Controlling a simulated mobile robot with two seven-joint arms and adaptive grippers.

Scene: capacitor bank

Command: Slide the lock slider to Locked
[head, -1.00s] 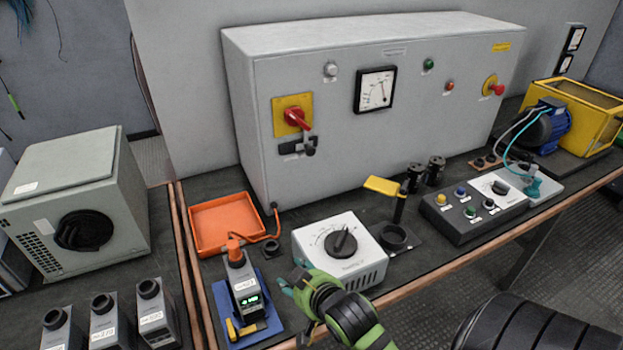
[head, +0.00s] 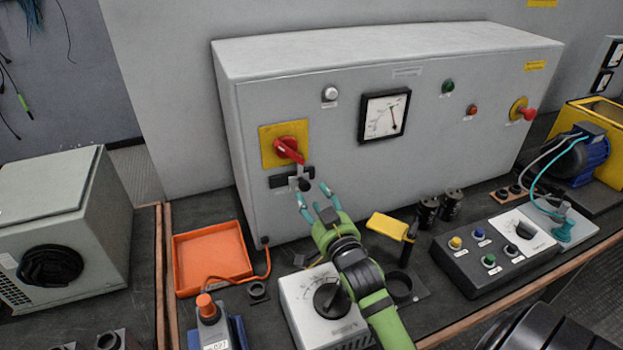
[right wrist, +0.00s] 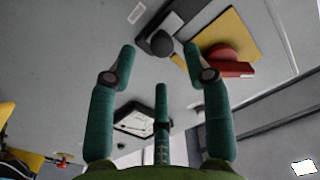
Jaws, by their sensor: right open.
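The lock slider (head: 304,185) is a small dark knob on a grey plate in a black track (head: 279,181), on the front of the grey cabinet. It sits toward the right part of the track, below the red rotary handle (head: 289,150) on its yellow plate (head: 270,134). My right gripper (head: 315,191) is open and empty, with its teal fingers pointing at the knob from the lower right. In the right wrist view the knob (right wrist: 162,43) lies beyond and between the spread fingertips, apparently not touched. The left gripper is not in view.
An orange tray (head: 211,257) is at left. A dial box (head: 318,308) stands under my right arm, with a yellow tag (head: 387,227) beside it. A button box (head: 488,250) is at right.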

